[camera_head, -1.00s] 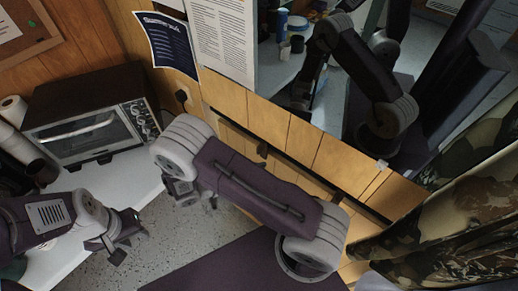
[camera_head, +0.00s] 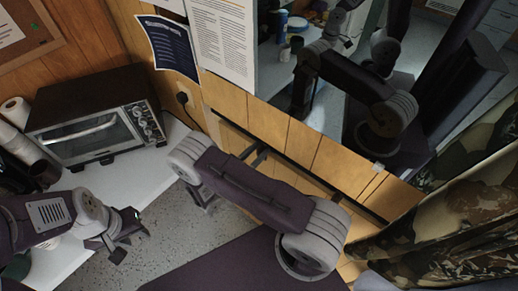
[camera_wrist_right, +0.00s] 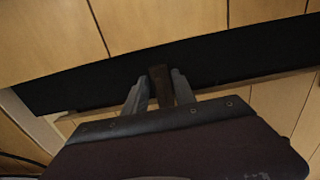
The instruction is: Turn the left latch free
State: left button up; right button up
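A dark brown bar (camera_wrist_right: 160,85), which looks like the latch, stands across the dark slot in the wooden wall panel in the right wrist view. My right gripper (camera_wrist_right: 159,95) has one grey finger on each side of this bar. Whether both fingers press on it is too dark to tell. In the head view my right gripper (camera_head: 256,156) is at the dark slot (camera_head: 290,164) below the mirror, and the latch there is too small and dark to make out. My left gripper (camera_head: 129,242) is open and empty, beside the white worktop, away from the panel.
A toaster oven (camera_head: 98,125) stands on the white worktop (camera_head: 140,180). A large mirror (camera_head: 330,95) above the panel reflects my arm. A camouflage cloth (camera_head: 440,225) hangs at the right. Papers (camera_head: 222,40) are on the wall. The floor (camera_head: 200,238) between is clear.

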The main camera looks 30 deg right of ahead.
grip_shut()
dwell(1.4)
